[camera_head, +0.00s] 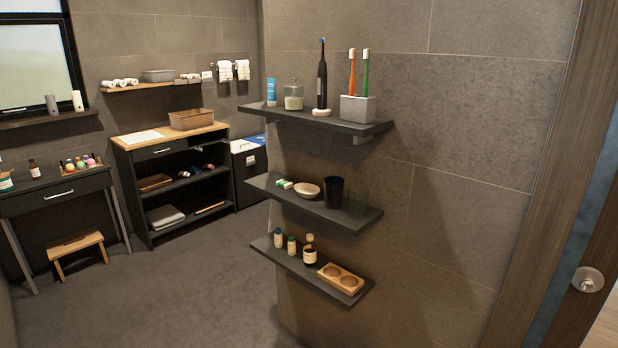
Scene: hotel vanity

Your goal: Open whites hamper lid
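A dark hamper (250,172) with a blue and white top stands in the back corner, right of the black cabinet. It is partly hidden by the wall with the shelves, and I cannot tell whether it is the whites hamper. Its lid (248,144) looks shut, though its details are small. Neither of my grippers shows in the head view.
Three dark shelves (345,125) with toiletries jut from the near wall. An open-front cabinet (172,190), a desk (62,192) and a wooden stool (78,245) line the far side. The grey floor (180,290) between is clear. A wooden door edge with a handle (588,280) is at right.

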